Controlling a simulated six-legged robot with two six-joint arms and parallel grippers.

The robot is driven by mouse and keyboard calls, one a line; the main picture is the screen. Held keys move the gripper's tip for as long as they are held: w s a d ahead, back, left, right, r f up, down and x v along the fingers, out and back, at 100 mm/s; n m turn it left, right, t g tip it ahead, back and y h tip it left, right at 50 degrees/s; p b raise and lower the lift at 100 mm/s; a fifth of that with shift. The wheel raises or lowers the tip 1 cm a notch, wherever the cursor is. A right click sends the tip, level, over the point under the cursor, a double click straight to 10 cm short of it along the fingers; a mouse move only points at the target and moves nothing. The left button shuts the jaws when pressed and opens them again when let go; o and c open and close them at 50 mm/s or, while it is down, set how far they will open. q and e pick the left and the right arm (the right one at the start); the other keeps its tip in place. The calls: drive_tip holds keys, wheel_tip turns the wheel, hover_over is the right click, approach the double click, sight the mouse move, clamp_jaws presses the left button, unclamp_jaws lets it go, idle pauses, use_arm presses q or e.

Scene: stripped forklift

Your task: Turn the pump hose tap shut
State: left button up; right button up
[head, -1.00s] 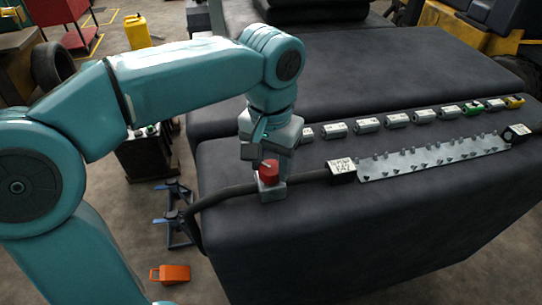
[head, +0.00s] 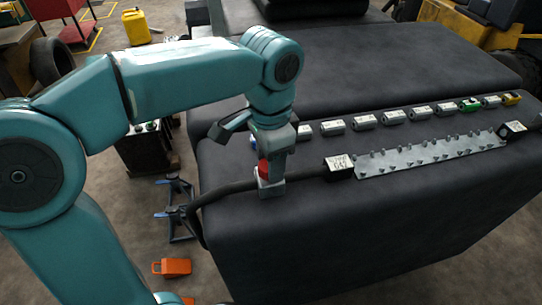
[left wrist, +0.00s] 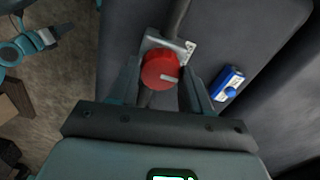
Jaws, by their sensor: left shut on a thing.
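The red round tap knob (head: 263,172) sits on a grey metal valve body (head: 271,190) in the black hose (head: 225,190), on top of the dark forklift body. In the left wrist view the knob (left wrist: 161,69) carries a short white mark pointing to the right and slightly down. My left gripper (head: 272,165) comes down from above and is shut on the knob, with one finger on each side of it. The fingers hide part of the knob in the head view. My right gripper is not in view.
A labelled block (head: 339,167) and a grey studded strip (head: 430,155) lie right of the tap. A row of small modules (head: 364,122) runs behind; a blue one (left wrist: 228,84) is close to my left gripper. An orange object (head: 172,267) lies on the floor.

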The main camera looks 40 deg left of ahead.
use_arm(q)
drive_tip(key=shift+r, duration=0.15)
idle(0.3)
drive_tip(key=o, duration=0.8)
drive_tip(key=shift+c, duration=0.2)
drive_tip(key=o, duration=0.3)
drive_tip(key=shift+s+a, duration=0.1)
drive_tip(key=shift+s, duration=0.1)
drive_tip(key=shift+w+r, duration=0.15)
drive_tip(key=shift+w, duration=0.05)
wheel_tip(320, 180, up, 16)
drive_tip(key=p, duration=0.2)
drive_tip(key=shift+s, duration=0.15)
